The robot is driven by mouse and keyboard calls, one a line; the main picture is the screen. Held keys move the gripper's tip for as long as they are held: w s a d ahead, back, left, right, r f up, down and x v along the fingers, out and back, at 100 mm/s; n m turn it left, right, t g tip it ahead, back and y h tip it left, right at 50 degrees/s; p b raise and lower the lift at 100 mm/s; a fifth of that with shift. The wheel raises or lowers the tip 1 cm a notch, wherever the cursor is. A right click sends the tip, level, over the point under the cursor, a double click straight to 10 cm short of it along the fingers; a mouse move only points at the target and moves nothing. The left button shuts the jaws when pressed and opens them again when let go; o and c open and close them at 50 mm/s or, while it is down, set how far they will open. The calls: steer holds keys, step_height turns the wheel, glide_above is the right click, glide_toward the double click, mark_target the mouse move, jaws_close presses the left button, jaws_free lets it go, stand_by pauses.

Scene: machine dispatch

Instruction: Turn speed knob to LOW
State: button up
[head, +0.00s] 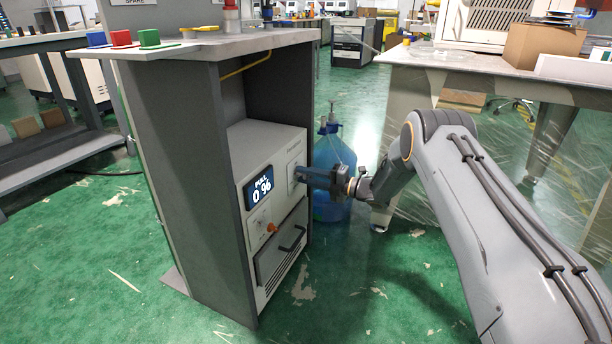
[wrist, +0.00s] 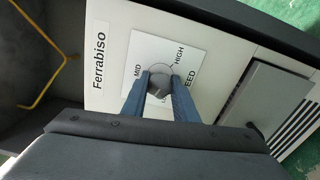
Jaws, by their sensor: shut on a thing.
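The speed knob (wrist: 158,85) is a small grey dial on a white plate (wrist: 143,49) marked MID and HIGH in the wrist view. The word SPEED is partly covered, and the label at the lower edge is mostly hidden by my fingers. My gripper (wrist: 158,89) has its two blue-grey fingers shut on the knob, one on each side. Which mark the knob points to is not clear. In the head view, my gripper (head: 298,175) reaches the front of the white machine (head: 264,146) from the right and hides the knob.
The machine sits in a grey cabinet (head: 198,200). Its screen (head: 258,188) reads "PULL 0 %". An orange knob (head: 271,227) and a drawer handle (head: 292,239) are below. A blue water bottle (head: 332,165) stands behind my gripper. Green floor in front is clear.

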steer(key=n+p, duration=0.1)
steer(key=n, duration=0.4)
steer(key=shift+n, duration=0.3)
steer(key=shift+f+n+p, duration=0.1)
steer(key=shift+n+p, duration=0.45)
steer(key=shift+n, duration=1.65)
steer(key=o, duration=1.1)
steer(key=shift+c, duration=0.2)
steer(key=p+v, duration=0.2)
steer(key=v, duration=0.6)
steer(key=shift+a, duration=0.1)
